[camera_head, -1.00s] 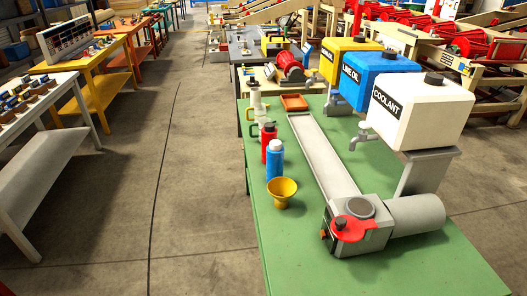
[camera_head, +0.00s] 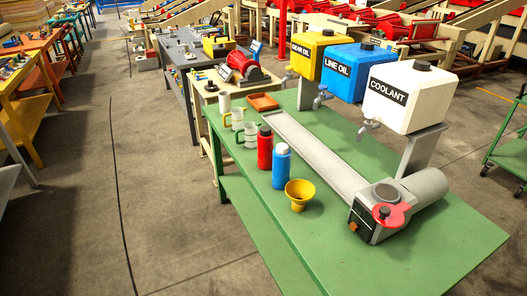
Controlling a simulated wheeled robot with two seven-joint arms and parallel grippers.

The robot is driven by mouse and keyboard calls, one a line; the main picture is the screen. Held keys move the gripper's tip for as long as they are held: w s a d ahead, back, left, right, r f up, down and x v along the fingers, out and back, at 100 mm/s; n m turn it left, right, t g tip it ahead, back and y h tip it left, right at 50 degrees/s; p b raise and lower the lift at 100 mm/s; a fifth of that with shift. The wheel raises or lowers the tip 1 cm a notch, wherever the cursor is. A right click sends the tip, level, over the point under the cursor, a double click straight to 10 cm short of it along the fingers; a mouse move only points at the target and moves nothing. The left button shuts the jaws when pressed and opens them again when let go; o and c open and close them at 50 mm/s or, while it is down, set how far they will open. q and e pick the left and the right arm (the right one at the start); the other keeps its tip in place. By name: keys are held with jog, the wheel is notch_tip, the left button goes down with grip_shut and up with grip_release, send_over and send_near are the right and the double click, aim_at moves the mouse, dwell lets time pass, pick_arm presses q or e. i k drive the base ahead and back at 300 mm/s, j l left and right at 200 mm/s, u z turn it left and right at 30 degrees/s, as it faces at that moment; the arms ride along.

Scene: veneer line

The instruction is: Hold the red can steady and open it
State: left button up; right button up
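The red can (camera_head: 265,148) stands upright on the green table (camera_head: 457,236), with a dark cap on top. A blue can (camera_head: 281,167) with a white cap stands just in front of it, close beside it. A yellow funnel (camera_head: 299,195) sits on the table in front of the blue can. Neither of my grippers shows in the head view.
Measuring jugs (camera_head: 250,134) stand behind the red can. A grey machine (camera_head: 378,212) with a long grey tray (camera_head: 318,153) lies to the right. White coolant (camera_head: 408,97), blue line oil (camera_head: 358,73) and yellow gear oil (camera_head: 317,55) tanks stand behind. Open floor (camera_head: 165,200) lies left.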

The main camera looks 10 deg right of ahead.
aim_at(265, 146)
jog(key=i+j+z, duration=0.35)
jog(key=i+j, duration=0.15)
jog(key=j, duration=0.25)
jog(key=i+z, duration=0.15)
jog(key=i, duration=0.2)
